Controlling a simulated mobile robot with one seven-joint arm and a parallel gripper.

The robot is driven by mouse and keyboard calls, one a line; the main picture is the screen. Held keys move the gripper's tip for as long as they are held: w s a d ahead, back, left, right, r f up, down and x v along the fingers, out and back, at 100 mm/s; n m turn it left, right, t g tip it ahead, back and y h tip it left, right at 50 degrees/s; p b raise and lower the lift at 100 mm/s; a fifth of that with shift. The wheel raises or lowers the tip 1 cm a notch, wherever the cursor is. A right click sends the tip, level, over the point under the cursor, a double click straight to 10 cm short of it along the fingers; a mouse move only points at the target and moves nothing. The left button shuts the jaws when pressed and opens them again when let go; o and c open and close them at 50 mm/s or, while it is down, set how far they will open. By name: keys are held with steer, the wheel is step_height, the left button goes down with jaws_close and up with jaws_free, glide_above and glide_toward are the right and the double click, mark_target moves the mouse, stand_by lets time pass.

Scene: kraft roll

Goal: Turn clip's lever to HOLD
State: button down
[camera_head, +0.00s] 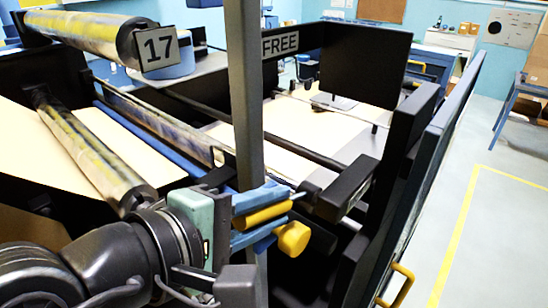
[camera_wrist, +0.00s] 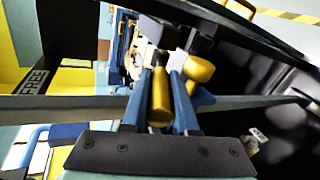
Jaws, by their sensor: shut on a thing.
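The clip's lever is a yellow handle (camera_head: 262,215) at the end of a dark block (camera_head: 346,188) on the machine's side frame. My gripper (camera_head: 284,207) has its blue fingers on either side of this yellow handle and is shut on it. In the wrist view the yellow handle (camera_wrist: 160,98) lies lengthwise between the fingers of my gripper (camera_wrist: 163,80). A FREE sign (camera_head: 280,43) stands behind on a dark panel, and it also shows in the wrist view (camera_wrist: 34,82). I cannot see a HOLD mark.
A second yellow knob (camera_head: 293,238) sits just beside the fingers, close to the lower one. A grey upright post (camera_head: 245,90) rises behind my gripper. A printed roll (camera_head: 85,35) with a 17 tag is at the upper left. Open floor (camera_head: 500,220) lies to the right.

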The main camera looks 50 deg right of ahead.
steer(key=shift+f+h, duration=0.3)
steer(key=c, duration=0.7)
jaws_free()
steer(key=shift+a, duration=0.1)
steer(key=shift+r, duration=0.1)
steer(key=b+v, duration=0.2)
steer(key=v, duration=1.1)
